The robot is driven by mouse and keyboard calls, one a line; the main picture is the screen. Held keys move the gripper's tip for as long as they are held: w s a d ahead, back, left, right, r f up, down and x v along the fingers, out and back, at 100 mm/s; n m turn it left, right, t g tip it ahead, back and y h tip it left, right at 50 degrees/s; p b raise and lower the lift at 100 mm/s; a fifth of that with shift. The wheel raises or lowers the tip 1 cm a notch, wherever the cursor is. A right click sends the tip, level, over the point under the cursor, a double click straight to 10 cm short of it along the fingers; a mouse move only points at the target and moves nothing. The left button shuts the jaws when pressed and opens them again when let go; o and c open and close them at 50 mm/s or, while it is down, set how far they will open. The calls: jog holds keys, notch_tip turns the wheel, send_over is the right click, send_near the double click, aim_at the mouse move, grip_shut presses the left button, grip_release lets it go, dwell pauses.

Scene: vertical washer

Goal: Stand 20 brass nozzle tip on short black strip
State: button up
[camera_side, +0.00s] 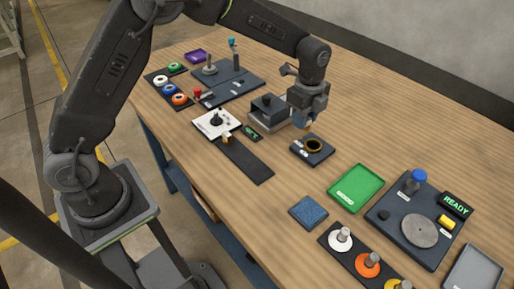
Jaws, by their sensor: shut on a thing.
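The short black strip (248,163) lies on the table left of centre. A small brass-coloured piece (227,138) stands at its far left end; a number on it is too small to read. My gripper (304,121) is above the table, right of the strip and just above a black block with a brass-coloured ring (313,147). It is shut on a small brass-coloured piece (308,126), which looks like a nozzle tip. Most of that piece is hidden by the fingers, and its marking cannot be read.
A grey box-like fixture (268,112) stands close left of my gripper. A white plate (216,123) with a black knob lies beyond the strip. A green tray (356,188), a blue pad (309,212) and a black plate with a disc (420,229) are nearer. Most of the strip is bare.

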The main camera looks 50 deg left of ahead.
jog(key=s+a+r, duration=0.2)
jog(key=s+a, duration=0.7)
jog(key=s, duration=0.1)
jog(key=s+a+r, duration=0.3)
jog(key=s+a, duration=0.5)
jog(key=s, duration=0.1)
send_over(241, 155)
notch_tip(241, 155, down, 7)
jog(key=shift+d, duration=0.1)
jog(key=shift+f, duration=1.95)
jog(key=o, duration=1)
jog(key=shift+f, duration=0.15)
jog(key=shift+c, duration=0.2)
